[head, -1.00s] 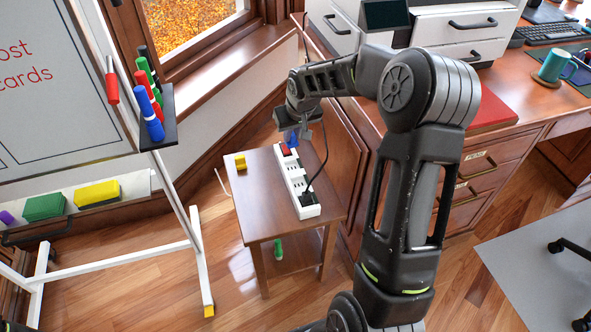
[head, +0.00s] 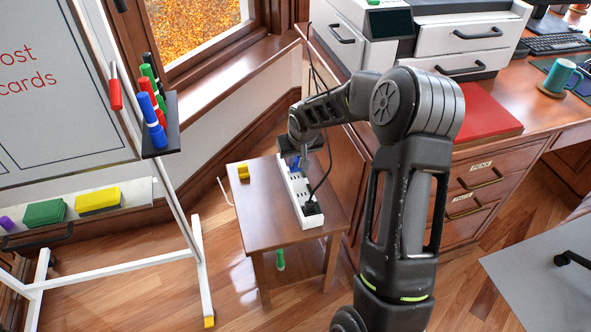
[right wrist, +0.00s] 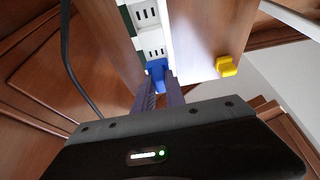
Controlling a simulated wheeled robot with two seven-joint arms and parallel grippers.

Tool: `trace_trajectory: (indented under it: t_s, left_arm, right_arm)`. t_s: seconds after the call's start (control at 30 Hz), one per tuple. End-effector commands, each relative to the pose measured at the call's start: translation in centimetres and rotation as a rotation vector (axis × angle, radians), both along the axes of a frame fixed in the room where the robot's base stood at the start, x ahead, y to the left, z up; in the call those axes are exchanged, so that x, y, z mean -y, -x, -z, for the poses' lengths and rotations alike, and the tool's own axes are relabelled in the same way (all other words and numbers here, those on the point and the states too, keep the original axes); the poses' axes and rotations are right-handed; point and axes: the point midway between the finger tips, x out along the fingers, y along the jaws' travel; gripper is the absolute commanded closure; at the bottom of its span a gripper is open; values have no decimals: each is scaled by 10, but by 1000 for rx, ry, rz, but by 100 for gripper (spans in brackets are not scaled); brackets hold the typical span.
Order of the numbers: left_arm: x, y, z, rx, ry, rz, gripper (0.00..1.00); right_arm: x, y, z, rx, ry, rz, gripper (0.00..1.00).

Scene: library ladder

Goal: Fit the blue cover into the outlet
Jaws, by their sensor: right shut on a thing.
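The white outlet strip (head: 297,192) lies lengthwise on a small wooden table, with a row of sockets and a black plug (head: 313,207) in its near end. My right gripper (head: 303,164) is over its far part, pointing down. It is shut on the blue cover (right wrist: 157,68), which also shows in the head view (head: 294,164). In the right wrist view the cover overlaps the strip (right wrist: 150,42), just below two visible sockets. I cannot tell whether it touches the strip or sits in a socket. My left gripper is not in view.
A yellow piece (head: 243,171) lies on the small table (head: 262,210), left of the strip. A green piece (head: 280,259) shows lower down near the table's lower shelf. A black cord rises from the plug beside my gripper. The desk (head: 475,160) stands to the right, a whiteboard (head: 60,90) left.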

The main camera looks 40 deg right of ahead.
Motion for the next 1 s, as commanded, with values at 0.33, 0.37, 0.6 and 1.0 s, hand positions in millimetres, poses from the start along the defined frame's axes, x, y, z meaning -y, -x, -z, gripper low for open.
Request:
trace_trajectory:
  t_s: [0.33, 0.37, 0.6, 1.0]
  left_arm:
    - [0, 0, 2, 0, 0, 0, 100]
    - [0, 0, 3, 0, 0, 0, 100]
    - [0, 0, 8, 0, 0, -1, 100]
    - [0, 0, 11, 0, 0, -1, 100]
  right_arm:
    - [0, 1, 7, -2, -1, 1, 100]
    - [0, 1, 11, -3, -1, 1, 100]
    - [0, 1, 38, -1, -1, 1, 100]
    - [0, 0, 41, 0, 0, 1, 83]
